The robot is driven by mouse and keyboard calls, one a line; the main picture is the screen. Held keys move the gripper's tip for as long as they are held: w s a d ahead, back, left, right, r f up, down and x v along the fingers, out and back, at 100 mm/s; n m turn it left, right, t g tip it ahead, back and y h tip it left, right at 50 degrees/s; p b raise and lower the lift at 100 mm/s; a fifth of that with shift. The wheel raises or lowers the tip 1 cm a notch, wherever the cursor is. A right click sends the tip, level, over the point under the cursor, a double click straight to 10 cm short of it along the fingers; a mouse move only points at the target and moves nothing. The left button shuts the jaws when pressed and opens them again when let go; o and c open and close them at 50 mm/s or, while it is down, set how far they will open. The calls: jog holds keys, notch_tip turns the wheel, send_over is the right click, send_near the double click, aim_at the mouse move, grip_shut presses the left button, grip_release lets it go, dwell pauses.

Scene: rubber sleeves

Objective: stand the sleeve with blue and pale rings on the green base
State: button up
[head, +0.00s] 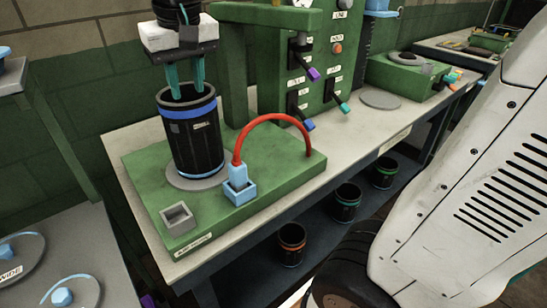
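The dark sleeve (197,140) has a broad blue ring near its top and a thin pale ring low on its wall. It stands upright on a grey round plate (177,182) on the green base (262,196). I cannot tell whether its bottom edge is fully down on the plate. My gripper (186,92) is above the sleeve, pointing down. Its two teal fingers are apart, and their tips reach into the sleeve's open mouth. The tips are partly hidden, and I see no wall clamped between them.
A red hose (272,119) arches from a light-blue connector (239,186) right of the sleeve. A grey square socket (179,216) is at the base's front. Sleeves with orange (292,244), teal (346,203) and green (384,173) rings stand on the lower shelf. A control panel (309,70) rises behind.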

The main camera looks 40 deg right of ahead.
jog(key=s+d+f, duration=0.2)
jog(key=s+f, duration=0.1)
jog(key=s, duration=0.3)
jog(key=s+d+f+g, duration=0.1)
jog(key=s+f, duration=0.3)
jog(key=s, duration=0.3)
jog(key=s+d+f, duration=0.2)
jog(key=s+f, duration=0.1)
jog(key=s, duration=0.4)
jog(key=shift+s+d+f, duration=0.25)
jog(key=shift+d+f, duration=0.1)
